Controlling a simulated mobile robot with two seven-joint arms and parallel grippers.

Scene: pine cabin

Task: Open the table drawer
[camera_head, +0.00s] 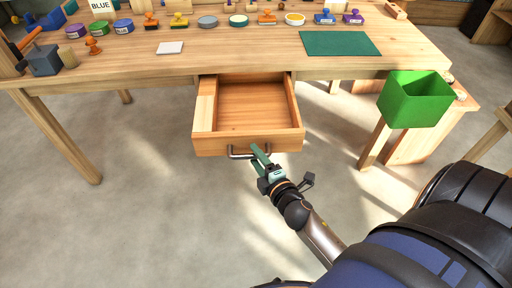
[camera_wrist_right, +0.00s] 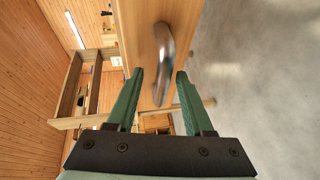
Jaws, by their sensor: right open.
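The table drawer (camera_head: 248,143) is pulled out from under the wooden table (camera_head: 140,72), and its empty inside shows. A curved metal handle (camera_head: 236,154) is on its front; it also shows in the right wrist view (camera_wrist_right: 164,62). My right gripper (camera_head: 258,154) is at the right part of the handle. In the right wrist view, its two green fingers (camera_wrist_right: 158,92) are open, with the lower end of the handle between them. I cannot tell whether either finger touches it. My left gripper is not in view.
Ink pads, stamps and a green mat (camera_head: 340,44) lie on the tabletop. A green bin (camera_head: 414,99) stands at the table's right side. A table leg (camera_head: 70,145) is at the left. The floor before the drawer is clear on the left.

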